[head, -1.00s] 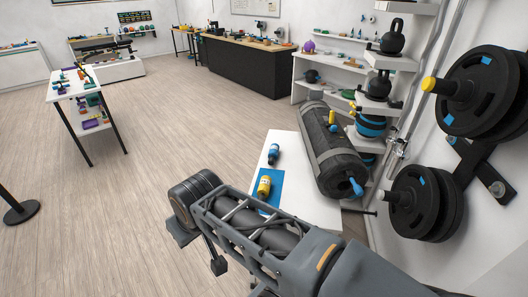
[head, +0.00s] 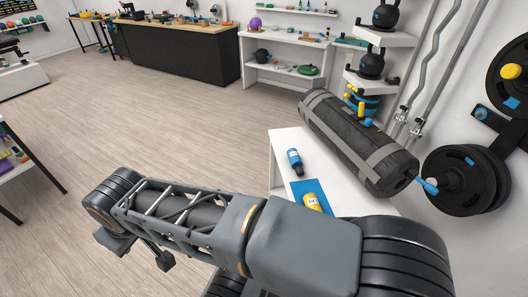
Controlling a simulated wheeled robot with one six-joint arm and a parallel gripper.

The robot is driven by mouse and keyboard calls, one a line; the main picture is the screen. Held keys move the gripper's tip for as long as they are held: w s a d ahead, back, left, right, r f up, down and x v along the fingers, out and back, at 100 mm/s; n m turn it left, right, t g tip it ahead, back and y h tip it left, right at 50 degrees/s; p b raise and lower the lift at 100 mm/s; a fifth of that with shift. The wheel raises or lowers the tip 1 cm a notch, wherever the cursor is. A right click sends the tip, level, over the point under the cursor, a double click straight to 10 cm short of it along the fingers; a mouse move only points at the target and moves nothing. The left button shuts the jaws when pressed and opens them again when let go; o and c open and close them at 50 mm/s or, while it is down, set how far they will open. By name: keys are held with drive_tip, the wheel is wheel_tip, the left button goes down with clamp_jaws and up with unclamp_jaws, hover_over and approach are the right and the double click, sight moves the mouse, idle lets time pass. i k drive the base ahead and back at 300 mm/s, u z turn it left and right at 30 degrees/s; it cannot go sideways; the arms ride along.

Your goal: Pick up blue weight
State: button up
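A small blue weight-like object (head: 294,160) with a dark end lies on the white table (head: 283,141). A similar yellow one (head: 312,201) lies just nearer, on a blue mat (head: 299,188); its near end is hidden by my arm. My gripper (head: 138,250) is at the lower left, over the floor and well left of the table. Its two fingers stand apart with nothing seen between them.
A grey roll bag (head: 350,135) lies at the table's right side, with a blue-tipped bar at its near end. Wall-racked black plates (head: 462,182) and shelves of kettlebells (head: 386,14) stand at right. Open wood floor (head: 180,110) lies left of the table.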

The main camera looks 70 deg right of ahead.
sight(296, 164)
drive_tip(key=i, duration=1.05)
drive_tip(key=z, duration=3.05)
drive_tip(key=i, duration=0.5)
